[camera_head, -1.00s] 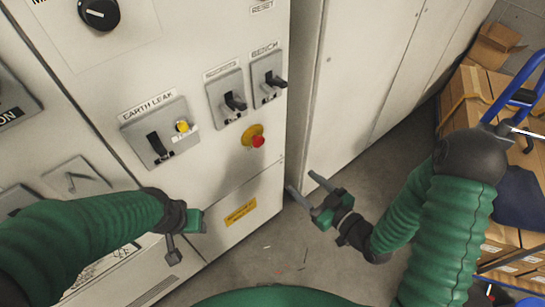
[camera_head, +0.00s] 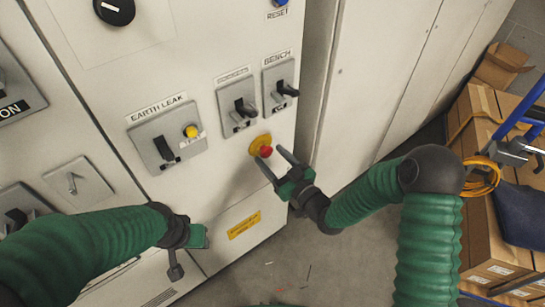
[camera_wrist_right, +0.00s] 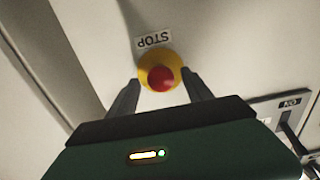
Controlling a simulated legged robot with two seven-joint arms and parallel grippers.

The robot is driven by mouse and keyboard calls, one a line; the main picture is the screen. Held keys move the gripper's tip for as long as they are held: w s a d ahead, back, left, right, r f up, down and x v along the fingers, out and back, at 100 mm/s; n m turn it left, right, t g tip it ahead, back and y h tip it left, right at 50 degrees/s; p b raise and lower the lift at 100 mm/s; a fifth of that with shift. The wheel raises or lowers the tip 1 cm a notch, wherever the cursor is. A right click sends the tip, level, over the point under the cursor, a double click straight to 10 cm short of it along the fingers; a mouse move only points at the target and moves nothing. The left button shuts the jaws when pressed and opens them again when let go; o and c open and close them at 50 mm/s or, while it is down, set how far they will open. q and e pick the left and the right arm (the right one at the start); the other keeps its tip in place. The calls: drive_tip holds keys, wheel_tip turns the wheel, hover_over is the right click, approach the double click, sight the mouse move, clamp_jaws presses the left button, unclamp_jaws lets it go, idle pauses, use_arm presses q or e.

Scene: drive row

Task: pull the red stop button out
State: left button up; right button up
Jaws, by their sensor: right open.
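The red stop button (camera_head: 266,151) sits on a yellow round base (camera_head: 257,144) on the pale cabinet front, below the bench switch. In the right wrist view the red button (camera_wrist_right: 161,78) shows between my two fingers, under an upside-down STOP label (camera_wrist_right: 154,40). My right gripper (camera_head: 274,161) is open, its fingertips either side of the button in the picture; I cannot tell whether they touch it. My left gripper (camera_head: 189,248) is low at the left, in front of the cabinet; its jaws are not clear.
Above the button are two switches with black levers, the bench switch (camera_head: 280,87) and its neighbour (camera_head: 238,105). The earth leak panel (camera_head: 167,137) is to the left. Boxes (camera_head: 485,125) and a blue trolley frame (camera_head: 520,105) stand at the right.

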drive_tip(key=shift+w+a, duration=0.15)
drive_tip(key=shift+a, duration=0.25)
drive_tip(key=shift+d, duration=0.4)
drive_tip(key=c, duration=0.6)
drive_tip(key=shift+a, duration=0.15)
clamp_jaws()
